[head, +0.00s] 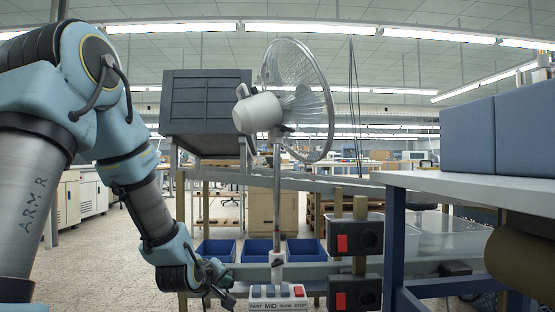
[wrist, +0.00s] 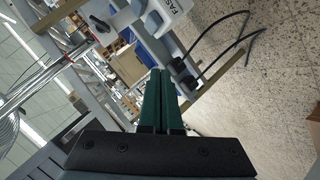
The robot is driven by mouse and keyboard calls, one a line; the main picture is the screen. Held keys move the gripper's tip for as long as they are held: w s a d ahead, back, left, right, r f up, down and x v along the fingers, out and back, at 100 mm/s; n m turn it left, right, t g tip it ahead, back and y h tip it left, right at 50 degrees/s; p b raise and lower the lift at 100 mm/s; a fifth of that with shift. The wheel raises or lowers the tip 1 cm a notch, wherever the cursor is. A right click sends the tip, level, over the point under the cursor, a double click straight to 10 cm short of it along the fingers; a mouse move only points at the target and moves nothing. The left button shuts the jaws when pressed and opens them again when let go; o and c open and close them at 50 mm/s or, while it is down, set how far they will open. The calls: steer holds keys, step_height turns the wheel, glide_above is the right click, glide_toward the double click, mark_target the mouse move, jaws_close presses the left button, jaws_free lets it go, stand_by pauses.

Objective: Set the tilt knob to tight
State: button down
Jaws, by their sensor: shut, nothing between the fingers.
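A standing fan with a round wire cage (head: 318,95) and a white motor housing (head: 258,113) stands in the middle of the head view. Its head joins the thin pole at a joint (head: 279,131); I cannot make out a tilt knob or its setting there. A small dark part sits low on the pole (head: 276,212). The white base (head: 278,303) has a row of buttons; part of it also shows in the wrist view (wrist: 166,14). My gripper (head: 226,287) is low, left of the base and apart from it. Its green fingers (wrist: 160,72) are shut and empty.
Dark boxes with red switches (head: 343,243) on wooden posts stand right of the pole. A blue-legged table (head: 470,183) with blue boxes (head: 482,135) is at right. Blue bins (head: 258,250) lie behind the fan. Black cables (wrist: 225,52) show in the wrist view.

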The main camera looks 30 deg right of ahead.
steer(key=d+r+n+t+h+p, duration=0.2)
steer(key=d+r+n+h, duration=0.15)
steer(key=d+r, duration=0.55)
steer(key=n+t+y+p, duration=0.2)
steer(key=n+t+p, duration=0.5)
steer(key=n+t, duration=1.1)
glide_toward(284, 128)
steer(key=w+a+r+n+g, duration=0.2)
steer(key=w+r+n+g, duration=0.1)
steer(key=w+n+g, duration=0.1)
steer(key=shift+s+d+r+m+p, duration=0.1)
steer(key=shift+d+r, duration=0.15)
steer(key=shift+r, duration=0.3)
steer(key=shift+s+d+r+m+p, duration=0.1)
steer(key=shift+d+r+p, duration=0.1)
steer(key=shift+r, duration=0.3)
steer(key=shift+d+r+m+p, duration=0.1)
steer(key=shift+d+r, duration=0.15)
steer(key=shift+r, duration=0.3)
steer(key=shift+a+r+m+g+h, duration=0.15)
steer(key=shift+m+g+h, duration=0.55)
steer(key=shift+m, duration=0.35)
steer(key=shift+a+r+m+g+h, duration=0.1)
steer(key=shift+m+g+h, duration=0.4)
steer(key=shift+m+h, duration=0.4)
